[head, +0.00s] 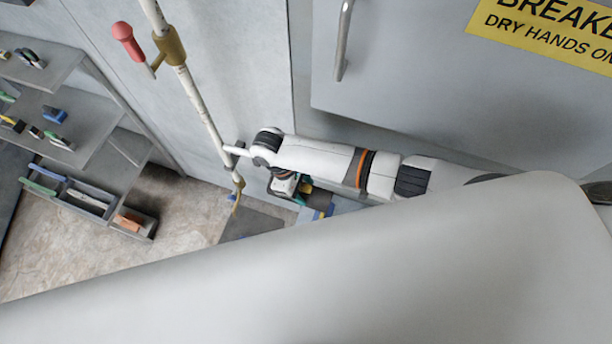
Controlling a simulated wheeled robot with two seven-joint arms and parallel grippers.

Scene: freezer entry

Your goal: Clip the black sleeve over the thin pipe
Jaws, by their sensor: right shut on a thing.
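The thin white pipe (203,107) runs down the grey wall from the top, left of the middle, with a brass valve body (170,46) and a red-handled lever (127,40) on it. My right arm reaches in from the right, and its gripper (303,189) hangs below the wrist, to the right of the pipe's lower end and apart from it in the picture. It is shut on a dark cylindrical thing (319,199), which looks like the black sleeve; the fingers hide part of it. My left gripper does not show.
Grey shelves (58,108) with small coloured items stand at the left, with a shallow tray (88,197) below. A grey cabinet door with a metal handle (343,38) and a yellow sign (555,30) is at upper right. A large pale surface hides the lower right.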

